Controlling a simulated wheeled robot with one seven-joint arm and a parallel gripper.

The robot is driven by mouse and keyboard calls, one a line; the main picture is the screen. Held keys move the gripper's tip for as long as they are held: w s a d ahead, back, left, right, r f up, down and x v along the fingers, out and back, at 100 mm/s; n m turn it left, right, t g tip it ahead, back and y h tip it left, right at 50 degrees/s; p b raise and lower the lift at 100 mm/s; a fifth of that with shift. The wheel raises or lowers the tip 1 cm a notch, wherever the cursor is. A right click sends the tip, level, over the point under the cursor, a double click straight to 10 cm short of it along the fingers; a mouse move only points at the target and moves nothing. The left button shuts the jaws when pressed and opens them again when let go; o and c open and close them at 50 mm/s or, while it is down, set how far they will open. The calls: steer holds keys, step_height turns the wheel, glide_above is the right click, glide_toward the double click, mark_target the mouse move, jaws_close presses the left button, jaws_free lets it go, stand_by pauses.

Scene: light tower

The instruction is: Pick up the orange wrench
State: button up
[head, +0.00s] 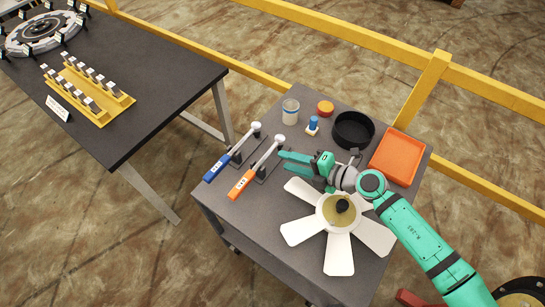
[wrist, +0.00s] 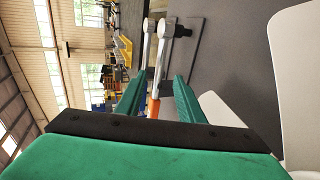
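The orange wrench (head: 241,184) has an orange handle and a silver shaft and head, and rests on a dark holder on the small grey table. My gripper (head: 285,163) is open and empty, to the right of the wrench's shaft. In the wrist view, the orange handle (wrist: 153,107) and silver shaft line up between the two green fingers of my gripper (wrist: 159,78), with the wrench beyond the fingertips. I see no contact. The handle's lower end is hidden behind the gripper body there.
A blue wrench (head: 216,168) lies parallel, just left of the orange one. A white fan (head: 338,255) sits below my gripper. A can (head: 290,111), a black round pan (head: 353,130) and an orange tray (head: 398,156) stand at the table's back. A black table (head: 150,95) is at left.

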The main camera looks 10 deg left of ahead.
mark_target(270, 154)
steer(key=x, duration=0.7)
steer(key=shift+w+a, duration=0.1)
steer(key=shift+w, duration=0.15)
jaws_close()
